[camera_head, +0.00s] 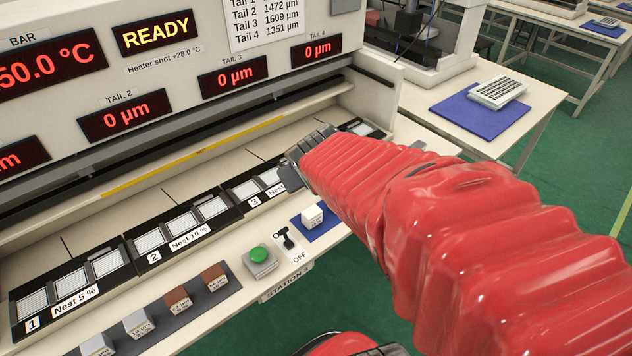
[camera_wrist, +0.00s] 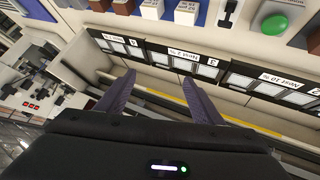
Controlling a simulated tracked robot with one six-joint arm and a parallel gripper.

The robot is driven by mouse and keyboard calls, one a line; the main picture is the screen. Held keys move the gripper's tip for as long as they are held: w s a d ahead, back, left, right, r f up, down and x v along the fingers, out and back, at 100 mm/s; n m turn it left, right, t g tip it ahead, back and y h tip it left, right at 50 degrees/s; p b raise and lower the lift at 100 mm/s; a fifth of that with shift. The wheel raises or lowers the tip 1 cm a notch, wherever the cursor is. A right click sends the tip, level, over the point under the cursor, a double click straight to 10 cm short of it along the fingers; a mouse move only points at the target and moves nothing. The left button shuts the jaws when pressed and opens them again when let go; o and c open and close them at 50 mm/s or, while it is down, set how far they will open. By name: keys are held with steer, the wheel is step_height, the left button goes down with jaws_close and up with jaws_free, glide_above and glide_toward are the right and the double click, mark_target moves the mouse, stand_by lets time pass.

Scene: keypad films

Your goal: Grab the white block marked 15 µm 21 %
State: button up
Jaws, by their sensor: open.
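White blocks stand in front of the nests. One white block (camera_head: 312,216) sits on a blue mat right of the switch. Two more, a nearer one (camera_head: 97,345) and another (camera_head: 138,322), stand in a grey strip at the lower left. The wrist view shows a white block (camera_wrist: 187,12) beside the switch and another white block (camera_wrist: 152,9) next to it. Block markings are too small to read surely, so I cannot tell which is 15 µm 21 %. My gripper (camera_wrist: 158,80) is open and empty above the nest row, apart from the blocks.
Two brown blocks (camera_head: 178,299) share the grey strip. A green button (camera_head: 258,255) and a black switch (camera_head: 286,238) stand between strip and mat. Black nest trays (camera_head: 125,247) line the bench below the display panel (camera_head: 160,60). My red arm hides the bench's right part.

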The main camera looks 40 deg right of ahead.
steer(key=w+d+f+t, duration=0.15)
steer(key=d+f, duration=0.35)
steer(key=d, duration=0.5)
steer(key=s+d+f+t+y, duration=0.1)
steer(key=s+f, duration=0.1)
steer(key=f, duration=0.2)
steer(key=s+d+f+n+t+y, duration=0.1)
steer(key=s+f+y, duration=0.1)
steer(key=f, duration=0.2)
steer(key=s+d+f+t+y, duration=0.1)
steer(key=f+t, duration=0.1)
steer(key=f, duration=0.2)
steer(key=shift+s+d+f+n+y, duration=0.1)
steer(key=shift+s+d+n+y, duration=0.2)
steer(key=shift+s+d, duration=0.1)
steer(key=shift+s+a+f+t+y, duration=0.1)
steer(key=shift+s+a+t+y, duration=0.2)
steer(key=shift+s+a, duration=0.1)
steer(key=shift+x, duration=4.35)
